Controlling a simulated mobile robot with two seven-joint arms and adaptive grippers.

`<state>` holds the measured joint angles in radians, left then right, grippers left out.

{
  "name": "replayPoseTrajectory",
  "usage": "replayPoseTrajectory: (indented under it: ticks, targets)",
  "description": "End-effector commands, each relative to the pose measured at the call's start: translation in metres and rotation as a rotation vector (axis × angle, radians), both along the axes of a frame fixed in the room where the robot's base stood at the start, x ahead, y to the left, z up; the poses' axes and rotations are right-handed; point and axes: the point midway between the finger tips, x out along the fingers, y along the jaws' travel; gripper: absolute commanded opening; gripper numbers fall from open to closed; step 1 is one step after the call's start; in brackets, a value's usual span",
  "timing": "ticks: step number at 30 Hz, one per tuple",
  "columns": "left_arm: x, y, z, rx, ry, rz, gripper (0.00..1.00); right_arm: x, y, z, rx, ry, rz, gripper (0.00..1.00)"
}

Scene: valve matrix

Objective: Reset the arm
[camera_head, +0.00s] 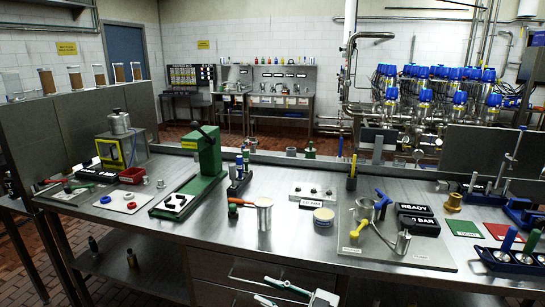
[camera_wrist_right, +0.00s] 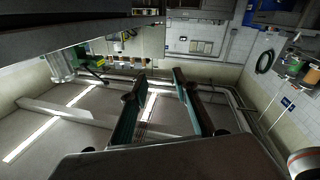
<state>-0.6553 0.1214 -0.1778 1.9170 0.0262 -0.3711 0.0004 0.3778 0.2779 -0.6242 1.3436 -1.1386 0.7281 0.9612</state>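My right gripper (camera_head: 266,290) shows at the bottom middle of the head view, in front of the workbench and low against its drawers. In the right wrist view its two fingers (camera_wrist_right: 157,88) stand apart with nothing between them, so it is open and empty. My left gripper and arm do not show in either view.
The steel workbench (camera_head: 110,228) spans the head view. It carries a green press (camera_head: 209,155), a metal cup (camera_head: 264,214), a valve plate (camera_head: 400,250) and a blue rack (camera_head: 510,262). A lower shelf (camera_head: 150,285) holds small bottles. Blue-topped valves (camera_head: 420,85) stand behind.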

Motion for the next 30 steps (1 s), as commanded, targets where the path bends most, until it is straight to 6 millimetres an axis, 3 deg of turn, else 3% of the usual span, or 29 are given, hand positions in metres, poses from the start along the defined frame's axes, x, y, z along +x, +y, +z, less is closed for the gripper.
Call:
replayPoseTrajectory:
  ticks: [5, 11, 14, 21, 25, 30]
  targets:
    - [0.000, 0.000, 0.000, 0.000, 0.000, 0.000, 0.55, -0.021, -0.035, -0.028, 0.090, 0.026, -0.275, 0.29]
    - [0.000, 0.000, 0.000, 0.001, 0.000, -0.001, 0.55, -0.057, -0.098, -0.086, 0.049, 0.143, -0.584, 0.29]
    - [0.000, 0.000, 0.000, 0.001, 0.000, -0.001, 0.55, -0.088, -0.133, -0.123, -0.019, 0.235, -0.712, 0.29]
    - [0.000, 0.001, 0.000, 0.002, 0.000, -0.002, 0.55, -0.190, -0.200, -0.204, -0.244, 0.484, -0.889, 0.29]
    - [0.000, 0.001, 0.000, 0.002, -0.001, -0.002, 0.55, -0.234, -0.218, -0.226, -0.332, 0.575, -0.909, 0.29]
    - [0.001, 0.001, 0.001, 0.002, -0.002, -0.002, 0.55, -0.257, -0.226, -0.237, -0.379, 0.622, -0.910, 0.29]
